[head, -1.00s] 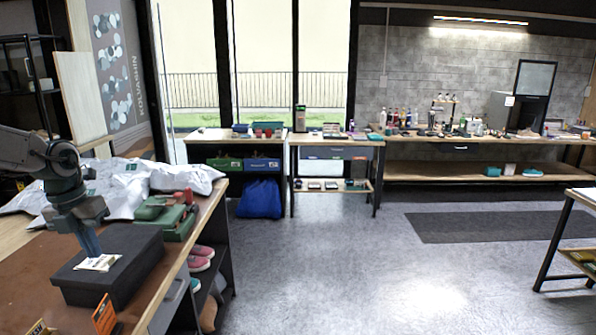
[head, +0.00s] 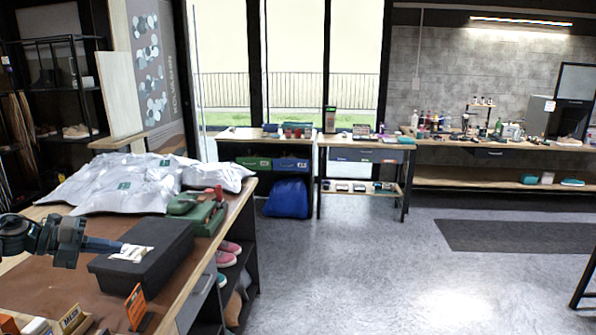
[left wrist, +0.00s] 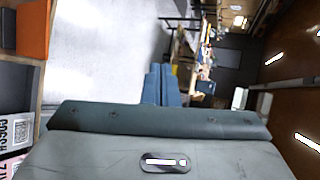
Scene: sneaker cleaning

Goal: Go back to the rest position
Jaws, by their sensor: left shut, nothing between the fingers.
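My left gripper (head: 118,246) is at the lower left of the head view, level, with its blue fingers pointing right. The fingers are together and hold nothing. In the picture the fingertips overlap the near left part of a black box (head: 150,262), beside a small white label (head: 131,253) on its lid. In the left wrist view the shut blue fingers (left wrist: 160,84) point out over the grey floor, with nothing between them. My right gripper is in neither view.
The box stands on a brown-topped workbench (head: 60,285), with white bags (head: 125,183) and a green case (head: 195,210) behind it. An orange sign (head: 136,306) stands at the front. Pink shoes (head: 228,252) sit on the shelf below. The floor (head: 350,265) to the right is clear.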

